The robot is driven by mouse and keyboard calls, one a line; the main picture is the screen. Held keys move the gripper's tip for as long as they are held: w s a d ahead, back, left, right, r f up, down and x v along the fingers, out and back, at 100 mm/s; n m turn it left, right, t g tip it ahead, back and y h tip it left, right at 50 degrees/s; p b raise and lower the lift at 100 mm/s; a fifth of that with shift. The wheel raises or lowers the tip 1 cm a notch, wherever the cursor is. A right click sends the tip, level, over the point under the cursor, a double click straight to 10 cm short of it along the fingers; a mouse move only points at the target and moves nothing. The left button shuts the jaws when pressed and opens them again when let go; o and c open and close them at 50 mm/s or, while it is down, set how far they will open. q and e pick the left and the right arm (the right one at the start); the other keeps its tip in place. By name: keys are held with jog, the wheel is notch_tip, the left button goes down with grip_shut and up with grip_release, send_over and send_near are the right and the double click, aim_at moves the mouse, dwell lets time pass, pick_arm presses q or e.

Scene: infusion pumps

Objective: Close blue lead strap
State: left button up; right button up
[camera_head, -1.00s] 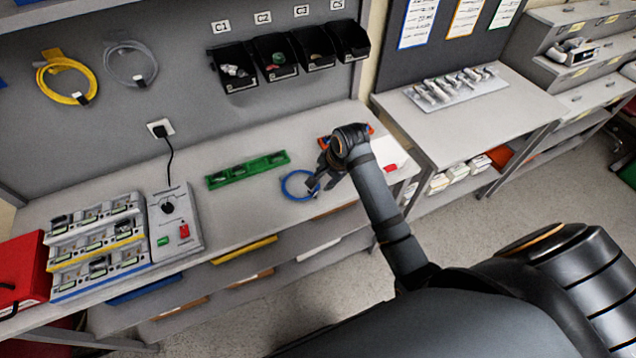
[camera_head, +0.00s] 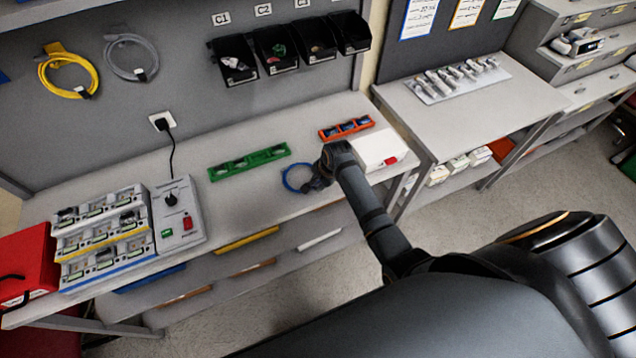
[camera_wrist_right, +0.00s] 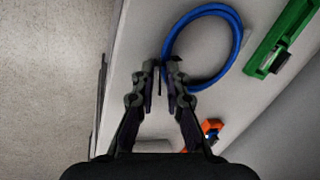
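The blue lead (camera_head: 290,182) lies coiled in a ring on the bench. In the right wrist view the blue lead (camera_wrist_right: 232,60) fills the upper middle. A small dark strap (camera_wrist_right: 175,72) crosses its lower left side, beside my right fingertips. My right gripper (camera_head: 314,184) is at the ring's right side. In the right wrist view the right gripper (camera_wrist_right: 161,68) has its fingers a little apart, with a thin dark strip between them; I cannot tell whether they touch it. Whether the strap is fastened does not show. My left gripper is not in view.
A green holder (camera_head: 222,172) lies behind the lead, and an orange holder (camera_head: 327,133) lies at the back right. A white box (camera_head: 375,148) stands right of my gripper. A grey device (camera_head: 185,238) and rack (camera_head: 100,262) stand left. The bench front edge is close.

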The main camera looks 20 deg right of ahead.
grip_shut()
jog(key=shift+w+a+r, duration=0.1)
jog(key=shift+w+a+r+g+h, duration=0.1)
jog(key=shift+w+g+h, duration=0.1)
jog(key=shift+g, duration=0.3)
jog(key=shift+w+a+g+h, duration=0.1)
jog(key=shift+g+h, duration=0.1)
jog(key=shift+g, duration=0.3)
jog(key=shift+w+g+h+b, duration=0.2)
jog(key=shift+g+h+b, duration=0.1)
jog(key=shift+g, duration=0.3)
jog(key=shift+w+f+g+b, duration=0.2)
jog(key=shift+f+g+b, duration=0.05)
jog(key=shift+g+b, duration=0.45)
jog(key=shift+w+a+f+g+h+b, duration=0.1)
jog(key=shift+g+h+b, duration=0.4)
jog(key=shift+b, duration=0.35)
jog(key=shift+w+g+b, duration=0.1)
jog(key=shift+g+b, duration=0.4)
jog(key=shift+b, duration=0.25)
jog(key=shift+r, duration=0.2)
